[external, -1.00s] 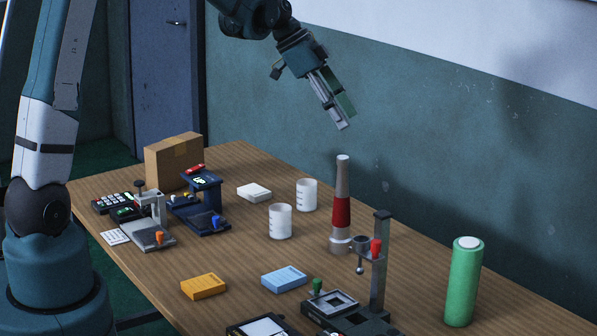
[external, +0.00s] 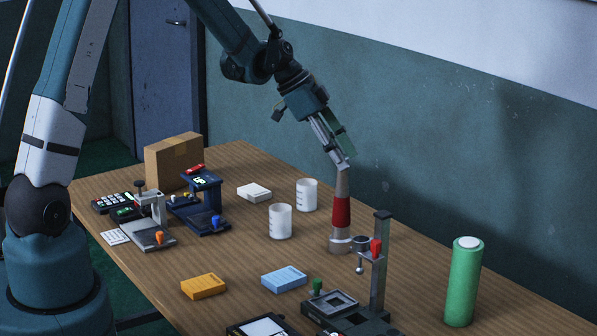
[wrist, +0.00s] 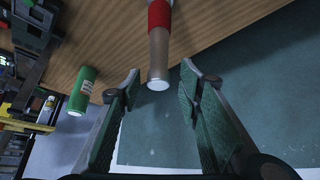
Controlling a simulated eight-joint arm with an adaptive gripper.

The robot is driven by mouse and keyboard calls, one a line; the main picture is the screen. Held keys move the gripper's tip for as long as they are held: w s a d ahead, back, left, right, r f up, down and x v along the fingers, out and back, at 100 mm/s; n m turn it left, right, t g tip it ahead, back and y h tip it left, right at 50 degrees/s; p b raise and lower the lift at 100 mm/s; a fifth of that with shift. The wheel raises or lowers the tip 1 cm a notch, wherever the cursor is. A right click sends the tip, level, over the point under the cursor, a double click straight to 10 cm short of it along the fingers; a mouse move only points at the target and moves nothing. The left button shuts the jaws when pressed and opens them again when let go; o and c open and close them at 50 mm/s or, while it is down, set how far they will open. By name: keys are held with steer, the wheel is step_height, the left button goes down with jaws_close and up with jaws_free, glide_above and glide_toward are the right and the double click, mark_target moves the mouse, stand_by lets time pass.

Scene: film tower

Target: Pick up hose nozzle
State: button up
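The hose nozzle (external: 342,212) stands upright on the table, a tapered grey metal cone with a red band around its middle and a wider base. My gripper (external: 343,163) is at the nozzle's narrow top end, tilted down toward it. In the wrist view the nozzle (wrist: 158,55) points its tip between my two green-padded fingers (wrist: 160,80). The fingers are apart, with a gap on both sides of the tip, and hold nothing. The nozzle's tip is partly hidden by the fingers in the external view.
A black stand with an upright post (external: 379,265) is close to the nozzle's base at right. A green cylinder (external: 463,282) stands further right. Two white beakers (external: 280,221) are left of the nozzle. Blue (external: 284,279) and orange (external: 203,287) boxes lie in front. A wall is behind.

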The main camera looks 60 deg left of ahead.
mark_target(342, 204)
steer(key=shift+x, duration=1.1)
steer(key=shift+x, duration=2.55)
steer(key=shift+s, duration=0.15)
